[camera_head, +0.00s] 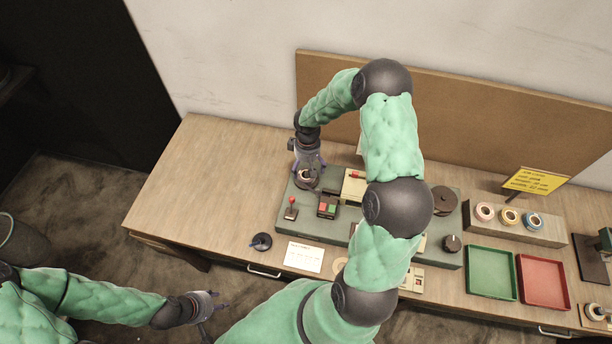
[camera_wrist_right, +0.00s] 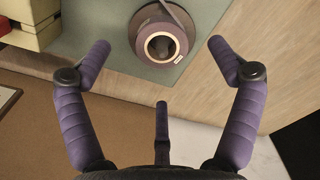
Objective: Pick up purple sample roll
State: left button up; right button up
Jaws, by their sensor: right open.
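A roll with a dull purple outer band and a cream core (camera_wrist_right: 146,44) sits around a dark post on the green base plate, at the top of the right wrist view. In the head view this roll (camera_head: 305,177) shows small below my right gripper (camera_head: 308,166). In the wrist view the right gripper's (camera_wrist_right: 160,47) two side fingertips are spread on either side of the roll, apart from it, and a third finger stands below. Nothing is held. My left gripper (camera_head: 220,301) is spread and empty, low at the left, off the table's front edge.
The green machine base (camera_head: 280,217) carries levers and buttons. A rack (camera_head: 550,237) holds pink, yellow and blue rolls. A green tray (camera_head: 491,273) and a red tray (camera_head: 544,282) lie at the right. The table's left part (camera_head: 190,190) is clear. My right arm hides part of the machine.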

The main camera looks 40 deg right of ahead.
aim_at(306, 172)
jog(key=shift+w+f, duration=0.2)
jog(key=shift+f, duration=0.55)
jog(key=f, duration=0.4)
jog(key=shift+w+f, duration=0.15)
jog(key=shift+w, duration=0.05)
jog(key=shift+s, duration=0.1)
jog(key=c, duration=1.1)
